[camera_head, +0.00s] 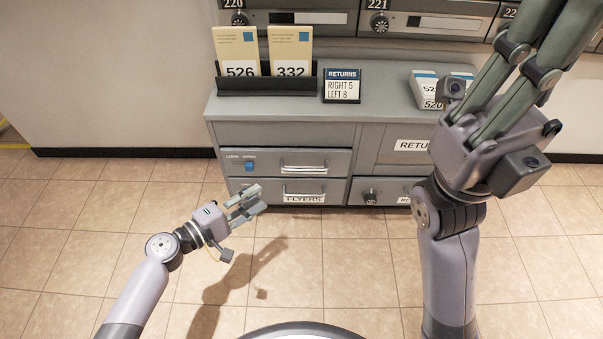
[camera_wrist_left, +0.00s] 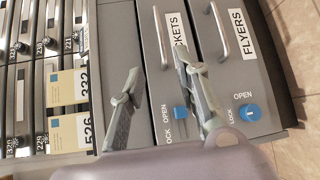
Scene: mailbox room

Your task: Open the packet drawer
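The packet drawer (camera_head: 325,159) is the upper left drawer of the grey cabinet, with a bar handle (camera_head: 304,168). It looks shut. In the left wrist view its handle (camera_wrist_left: 159,38) shows beside a partly hidden label ending in "KETS". Its blue lock knob (camera_head: 249,166) sits under "OPEN"; it also shows in the wrist view (camera_wrist_left: 181,112). My left gripper (camera_head: 258,198) is open and empty, in front of the cabinet's lower left. In the wrist view its fingers (camera_wrist_left: 157,62) appear apart over the drawer front. My right gripper (camera_head: 560,12) looks open, raised at right; its tips are cut off.
The flyers drawer (camera_head: 325,188) is directly below, with its own handle and blue knob (camera_wrist_left: 250,112). Card holder (camera_head: 265,86) and returns sign (camera_head: 342,86) stand on top. The tiled floor in front is clear.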

